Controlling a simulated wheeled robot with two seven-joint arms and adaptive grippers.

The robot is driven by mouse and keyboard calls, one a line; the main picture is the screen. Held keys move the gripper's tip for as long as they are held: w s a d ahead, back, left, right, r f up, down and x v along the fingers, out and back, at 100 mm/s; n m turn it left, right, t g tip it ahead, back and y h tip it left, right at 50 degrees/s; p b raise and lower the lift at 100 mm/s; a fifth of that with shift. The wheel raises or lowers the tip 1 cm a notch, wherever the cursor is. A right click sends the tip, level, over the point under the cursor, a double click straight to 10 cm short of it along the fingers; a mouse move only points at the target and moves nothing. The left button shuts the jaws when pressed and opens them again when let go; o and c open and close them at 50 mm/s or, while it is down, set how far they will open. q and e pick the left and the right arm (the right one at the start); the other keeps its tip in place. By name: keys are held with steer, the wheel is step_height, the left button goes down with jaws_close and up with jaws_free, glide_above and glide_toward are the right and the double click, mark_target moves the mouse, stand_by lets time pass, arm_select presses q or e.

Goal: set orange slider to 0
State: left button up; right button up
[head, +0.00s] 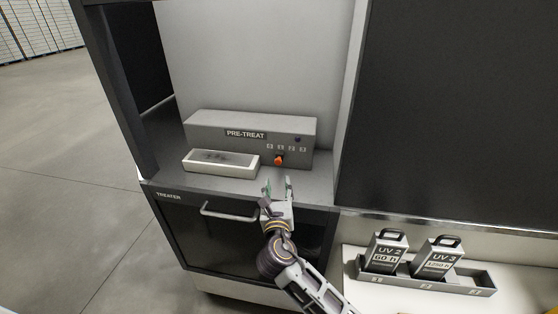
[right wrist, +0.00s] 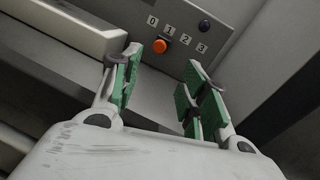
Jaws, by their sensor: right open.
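The orange slider (head: 279,160) is on the front of the grey PRE-TREAT box (head: 220,124), below a row of labels 0 to 3. In the right wrist view the orange slider (right wrist: 160,40) appears to sit under the 1, right of the 0 label (right wrist: 152,20). My right gripper (head: 277,186) is open and empty, in front of the box and apart from the slider. In the right wrist view its green-padded fingers (right wrist: 163,65) are spread, with the slider beyond the gap between them. My left gripper is not in view.
A white open tray (head: 220,168) stands left of the slider, close to the box. The treater's door handle (head: 228,214) is below. A dark round button (right wrist: 204,26) is above the labels.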

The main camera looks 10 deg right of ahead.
mark_target(278, 163)
steer(key=p+x, duration=0.1)
steer(key=x, duration=1.1)
steer(key=shift+w+p, duration=0.1)
steer(key=shift+p, duration=0.25)
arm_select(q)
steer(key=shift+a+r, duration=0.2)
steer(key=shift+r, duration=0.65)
arm_select(e)
steer(key=shift+x, duration=0.75)
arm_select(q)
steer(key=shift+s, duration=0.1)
arm_select(e)
jaws_close()
